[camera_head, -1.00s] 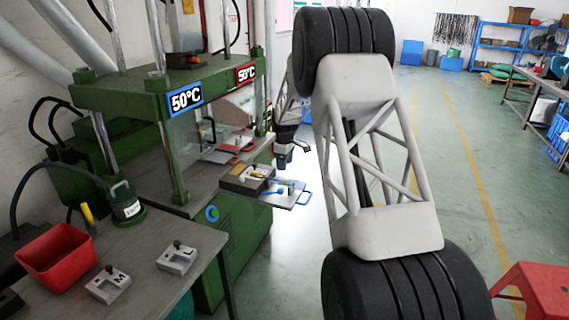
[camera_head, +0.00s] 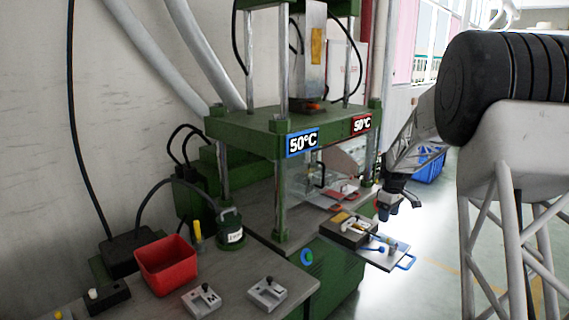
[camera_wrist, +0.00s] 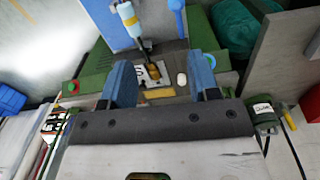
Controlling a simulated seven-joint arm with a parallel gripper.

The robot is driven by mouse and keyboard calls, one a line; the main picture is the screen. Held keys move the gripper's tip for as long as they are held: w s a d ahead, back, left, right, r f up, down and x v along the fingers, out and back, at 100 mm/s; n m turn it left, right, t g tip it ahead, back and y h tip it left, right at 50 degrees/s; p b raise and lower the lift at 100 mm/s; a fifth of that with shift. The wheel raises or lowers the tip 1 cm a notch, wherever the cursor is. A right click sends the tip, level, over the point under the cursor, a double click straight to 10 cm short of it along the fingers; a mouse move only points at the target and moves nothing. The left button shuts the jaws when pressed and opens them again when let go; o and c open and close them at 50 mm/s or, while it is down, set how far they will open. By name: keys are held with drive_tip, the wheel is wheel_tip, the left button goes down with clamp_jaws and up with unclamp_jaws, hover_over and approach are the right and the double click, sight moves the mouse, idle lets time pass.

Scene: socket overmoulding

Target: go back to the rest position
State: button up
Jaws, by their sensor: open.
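My gripper (camera_head: 388,203) hangs in the air at the right of the green press (camera_head: 245,132), just beyond the tray (camera_head: 385,262) that sticks out from the press. In the wrist view my gripper (camera_wrist: 162,85) has its two blue fingers wide apart with nothing held between them. Below and beyond the fingers lie the mould block (camera_wrist: 150,72) with a brass-coloured part, a white-and-blue handled tool (camera_wrist: 128,18) and a blue spoon-like tool (camera_wrist: 179,18).
Press columns stand left of my gripper. The floor at the right is open.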

drive_tip(key=s+a+r+m, duration=0.1)
drive_tip(key=s+a+r, duration=0.35)
drive_tip(key=s, duration=0.45)
drive_tip(key=s+a+r+m+t, duration=0.15)
drive_tip(key=s+a+r, duration=0.3)
drive_tip(key=s, duration=0.45)
drive_tip(key=s+a+r+m, duration=0.2)
drive_tip(key=s+a+r, duration=0.3)
drive_tip(key=s, duration=0.5)
drive_tip(key=s+a+f+m, duration=0.1)
drive_tip(key=s+a+m, duration=0.1)
drive_tip(key=s, duration=1.2)
drive_tip(key=s+a+f+m, duration=0.1)
drive_tip(key=s+a, duration=0.1)
drive_tip(key=s, duration=1.1)
drive_tip(key=shift+s+a+f+m+t, duration=0.15)
drive_tip(key=shift+s+a+m+t, duration=0.2)
drive_tip(key=shift+t, duration=0.1)
drive_tip(key=shift+c, duration=0.2)
